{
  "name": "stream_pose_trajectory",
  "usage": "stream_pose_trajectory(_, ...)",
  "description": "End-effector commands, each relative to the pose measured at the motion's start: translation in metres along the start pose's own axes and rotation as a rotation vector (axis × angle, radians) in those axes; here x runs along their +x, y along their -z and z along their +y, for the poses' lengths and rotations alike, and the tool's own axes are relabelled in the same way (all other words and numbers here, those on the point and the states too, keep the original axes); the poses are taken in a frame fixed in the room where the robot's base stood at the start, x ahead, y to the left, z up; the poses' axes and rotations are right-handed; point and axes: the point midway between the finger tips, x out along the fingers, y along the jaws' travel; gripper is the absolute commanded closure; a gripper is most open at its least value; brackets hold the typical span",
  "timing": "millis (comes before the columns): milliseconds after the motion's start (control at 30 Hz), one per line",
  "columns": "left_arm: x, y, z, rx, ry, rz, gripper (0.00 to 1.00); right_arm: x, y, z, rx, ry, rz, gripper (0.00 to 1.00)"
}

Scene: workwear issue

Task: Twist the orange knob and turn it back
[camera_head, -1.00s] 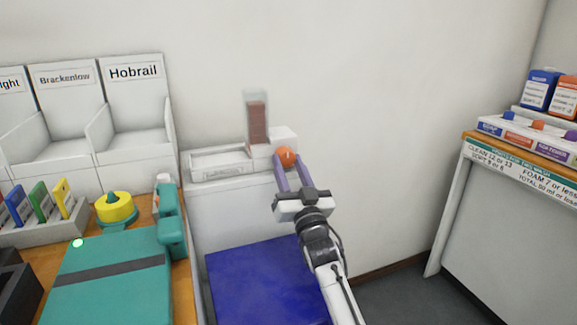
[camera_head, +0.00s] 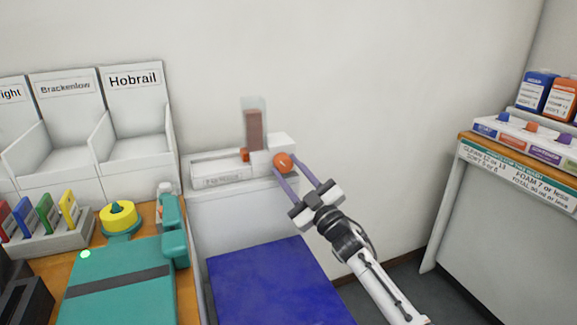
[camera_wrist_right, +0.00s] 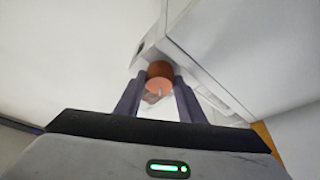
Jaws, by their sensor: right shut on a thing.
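The orange knob (camera_head: 283,162) sits on the front of a white dispenser (camera_head: 282,145) with a clear upright tube of brown contents. My right gripper (camera_head: 297,178) is shut on the knob, with one purple finger on each side; the wrist is rolled. In the right wrist view the knob (camera_wrist_right: 159,80) shows between the two fingertips, with a pale mark on its face. My left gripper is not in view.
The dispenser stands on a white cabinet with a blue panel (camera_head: 270,280) in front. A bench (camera_head: 520,165) with bottles stands at right.

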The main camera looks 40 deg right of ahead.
Motion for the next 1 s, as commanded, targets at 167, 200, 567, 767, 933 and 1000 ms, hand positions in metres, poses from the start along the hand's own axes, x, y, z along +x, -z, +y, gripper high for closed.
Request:
stream_pose_trajectory(167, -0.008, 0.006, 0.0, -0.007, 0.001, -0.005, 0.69, 0.001, 0.002, 0.005, -0.159, 0.066, -0.002, 0.87)
stream_pose_trajectory(200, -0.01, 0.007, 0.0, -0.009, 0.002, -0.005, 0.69, 0.001, 0.003, 0.005, -0.194, 0.081, -0.002, 0.87)
stream_pose_trajectory(567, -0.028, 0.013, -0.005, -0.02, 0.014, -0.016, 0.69, 0.002, 0.004, 0.009, -0.499, 0.208, -0.002, 0.87)
stream_pose_trajectory(767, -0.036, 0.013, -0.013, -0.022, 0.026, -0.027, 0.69, 0.002, 0.004, 0.009, -0.634, 0.264, -0.001, 0.87)
stream_pose_trajectory(933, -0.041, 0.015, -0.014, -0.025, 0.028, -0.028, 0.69, 0.002, 0.004, 0.009, -0.716, 0.297, -0.002, 0.87)
stream_pose_trajectory(1000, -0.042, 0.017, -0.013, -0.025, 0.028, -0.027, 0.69, 0.002, 0.004, 0.009, -0.739, 0.306, -0.002, 0.87)
